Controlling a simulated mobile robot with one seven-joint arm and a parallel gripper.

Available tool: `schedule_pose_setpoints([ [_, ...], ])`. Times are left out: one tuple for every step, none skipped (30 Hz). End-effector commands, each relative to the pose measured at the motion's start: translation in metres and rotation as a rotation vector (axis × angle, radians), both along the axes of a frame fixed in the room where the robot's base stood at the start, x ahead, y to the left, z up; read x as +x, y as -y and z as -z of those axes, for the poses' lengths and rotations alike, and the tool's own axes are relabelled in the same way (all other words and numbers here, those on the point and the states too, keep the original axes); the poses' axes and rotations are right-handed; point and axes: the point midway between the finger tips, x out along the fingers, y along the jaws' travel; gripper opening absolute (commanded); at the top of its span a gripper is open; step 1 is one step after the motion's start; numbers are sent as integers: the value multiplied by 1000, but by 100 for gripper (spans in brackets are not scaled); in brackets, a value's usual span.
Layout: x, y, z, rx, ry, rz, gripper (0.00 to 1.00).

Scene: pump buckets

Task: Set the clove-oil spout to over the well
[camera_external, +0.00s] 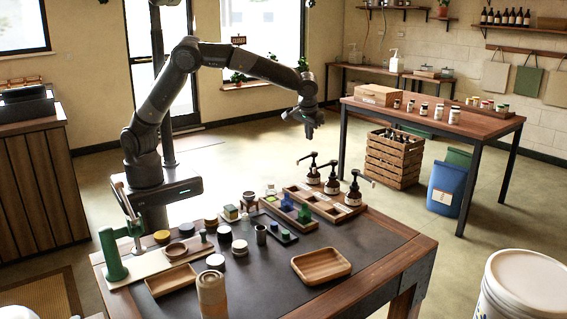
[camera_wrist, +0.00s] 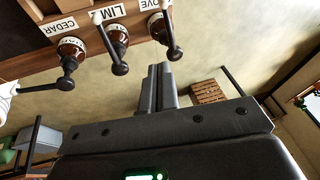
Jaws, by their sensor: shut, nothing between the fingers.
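Three brown pump bottles with black heads stand in a row along the wooden tray (camera_external: 318,207). In the wrist view the labels read CEDAR, LIM and a cut-off OVE. The clove bottle (camera_wrist: 158,28) is rightmost there and seems to be the far one (camera_external: 313,174) in the external view. The clove spout (camera_wrist: 169,25) points up across its label toward the tray, its tip near the frame top. The lime spout points a similar way; the cedar spout (camera_wrist: 40,88) points left, away from the tray. The well below is not clear. My gripper (camera_external: 310,136) is shut and empty, above the bottles.
Blue and green small bottles (camera_external: 304,212), jars and a wooden dish (camera_external: 321,264) stand on the dark table. A slatted crate (camera_external: 393,159) and a blue bin (camera_external: 448,188) are on the floor beyond. The air around my gripper is clear.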

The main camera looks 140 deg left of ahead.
Motion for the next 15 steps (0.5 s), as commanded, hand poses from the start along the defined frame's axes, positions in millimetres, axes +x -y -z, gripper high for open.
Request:
schedule_pose_setpoints([
  [-3, -3, 12, -2, -3, -1, 0],
  [-5, -5, 18, -3, -3, -2, 0],
  [-7, -7, 27, -2, -3, -1, 0],
  [-9, -9, 32, -3, -2, -1, 0],
  [-10, -11, 39, -2, -2, -1, 0],
  [-12, -13, 46, -3, -2, -1, 0],
  [-13, -14, 52, -3, -1, -1, 0],
  [-14, -16, 57, -3, -1, -1, 0],
  [-18, -14, 61, -3, 0, -1, 0],
  [-21, -14, 65, -2, 0, 0, 0],
  [-24, -14, 69, -2, -1, -1, 0],
  [-26, -14, 73, -1, 0, 0, 0],
  [-28, -13, 76, -1, 0, 0, 0],
  [-30, -13, 78, -2, 0, 0, 0],
  [-32, -13, 80, -1, 0, 0, 0],
])
